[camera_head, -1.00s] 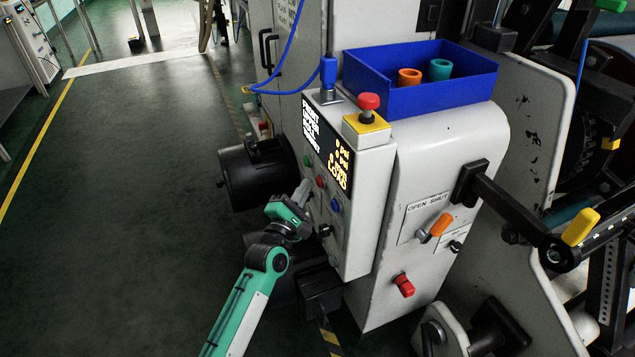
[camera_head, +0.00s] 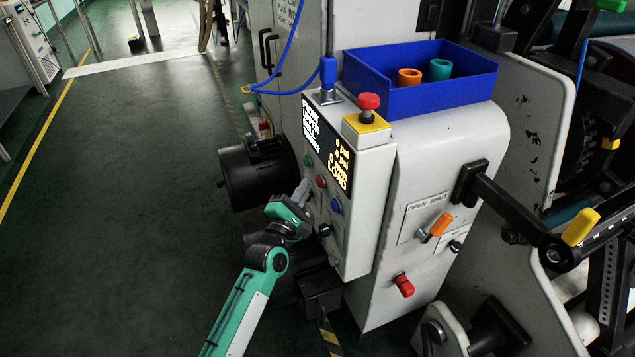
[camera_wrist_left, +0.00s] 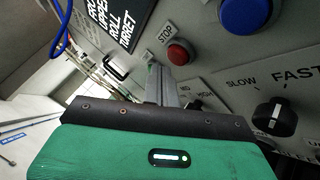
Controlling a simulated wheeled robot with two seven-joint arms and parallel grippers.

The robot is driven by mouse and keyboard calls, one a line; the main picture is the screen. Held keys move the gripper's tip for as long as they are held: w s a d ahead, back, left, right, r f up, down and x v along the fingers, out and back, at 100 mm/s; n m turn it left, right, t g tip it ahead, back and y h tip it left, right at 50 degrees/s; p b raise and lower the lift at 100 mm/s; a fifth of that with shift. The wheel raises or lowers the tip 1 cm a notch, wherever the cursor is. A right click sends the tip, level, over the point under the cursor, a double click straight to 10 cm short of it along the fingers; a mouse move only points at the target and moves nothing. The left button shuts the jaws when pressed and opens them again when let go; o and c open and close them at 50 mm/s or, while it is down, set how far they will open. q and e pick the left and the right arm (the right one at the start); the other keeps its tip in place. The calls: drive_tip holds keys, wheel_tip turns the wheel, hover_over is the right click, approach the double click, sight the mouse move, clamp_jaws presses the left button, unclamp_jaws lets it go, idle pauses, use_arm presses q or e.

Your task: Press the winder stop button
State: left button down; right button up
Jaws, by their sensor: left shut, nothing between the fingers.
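The stop button is a small red round button (camera_head: 320,182) on the front of the winder's control box (camera_head: 362,222), below its dark screen (camera_head: 327,148). In the left wrist view the red button (camera_wrist_left: 180,53) has the label STOP beside it. My left gripper (camera_head: 304,190) is shut and empty, its tip close to the panel, just left of the red button in the head view. In the left wrist view the grey fingers (camera_wrist_left: 161,82) end a little short of the button; I cannot tell whether they touch the panel. My right gripper is not in view.
A blue button (camera_head: 336,206) and black knobs sit near the red one. A red mushroom button on a yellow box (camera_head: 368,110) stands on top, next to a blue bin (camera_head: 430,95). A black motor (camera_head: 250,175) juts out at left. The floor at left is clear.

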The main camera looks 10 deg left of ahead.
use_arm(q)
drive_tip(key=shift+w+d, duration=0.1)
drive_tip(key=shift+d, duration=0.05)
idle(0.7)
drive_tip(key=shift+w+d, duration=0.15)
drive_tip(key=shift+d, duration=0.05)
drive_tip(key=shift+w+d, duration=0.25)
drive_tip(key=shift+d, duration=0.15)
idle(0.9)
drive_tip(key=shift+a, duration=0.1)
drive_tip(key=shift+s+a+p, duration=0.35)
drive_tip(key=shift+s+a, duration=0.2)
drive_tip(key=shift+a, duration=0.1)
drive_tip(key=s+a, duration=0.1)
drive_tip(key=a, duration=0.1)
drive_tip(key=s+a, duration=0.1)
drive_tip(key=a, duration=0.1)
drive_tip(key=shift+s+a, duration=0.1)
drive_tip(key=shift+s, duration=0.25)
idle(0.6)
